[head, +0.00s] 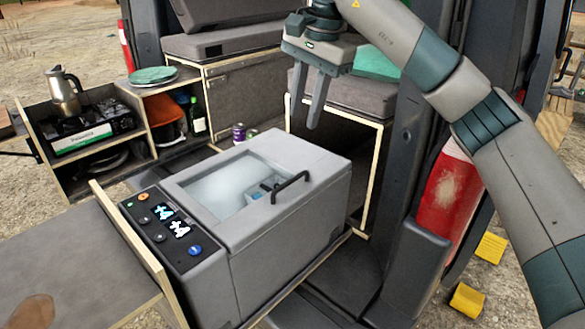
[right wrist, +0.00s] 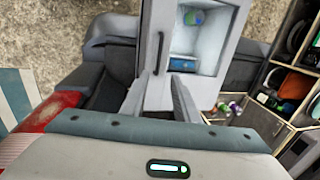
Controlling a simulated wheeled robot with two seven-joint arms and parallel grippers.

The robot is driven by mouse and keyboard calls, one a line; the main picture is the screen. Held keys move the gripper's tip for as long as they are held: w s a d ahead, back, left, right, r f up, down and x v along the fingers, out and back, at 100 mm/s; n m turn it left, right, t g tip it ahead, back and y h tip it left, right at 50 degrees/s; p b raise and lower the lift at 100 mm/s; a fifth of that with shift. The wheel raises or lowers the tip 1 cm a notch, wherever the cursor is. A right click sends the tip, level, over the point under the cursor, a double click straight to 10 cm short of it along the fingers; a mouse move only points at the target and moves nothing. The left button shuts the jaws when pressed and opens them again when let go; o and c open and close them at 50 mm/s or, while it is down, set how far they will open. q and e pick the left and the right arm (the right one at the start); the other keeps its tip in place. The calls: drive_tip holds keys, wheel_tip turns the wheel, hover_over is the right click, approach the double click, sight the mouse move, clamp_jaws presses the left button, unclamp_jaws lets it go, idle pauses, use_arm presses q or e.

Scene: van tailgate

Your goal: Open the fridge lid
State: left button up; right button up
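The grey fridge (head: 285,275) stands on a pull-out at the van's tailgate. Its lid (head: 315,160) lies flat and shut, with a clear window (head: 215,185). A black bar handle (head: 290,187) sits on the lid's right side in the head view; the handle also shows in the right wrist view (right wrist: 158,53). My right gripper (head: 303,118) is open and empty, with its fingers pointing down, above and beyond the fridge. In the right wrist view its fingertips (right wrist: 158,82) are apart, below the handle in the picture. My left gripper is out of view.
A control panel (head: 168,230) with lit digits is on the fridge's front. A stove (head: 90,128) with a moka pot (head: 63,92) stands at the left. A purple can (head: 239,133) is behind the fridge. The van's door pillar (head: 405,150) rises at the right.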

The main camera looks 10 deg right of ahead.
sight(293, 182)
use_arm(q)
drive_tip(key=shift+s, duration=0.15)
use_arm(e)
drive_tip(key=shift+d+r, duration=0.1)
drive_tip(key=shift+d, duration=0.05)
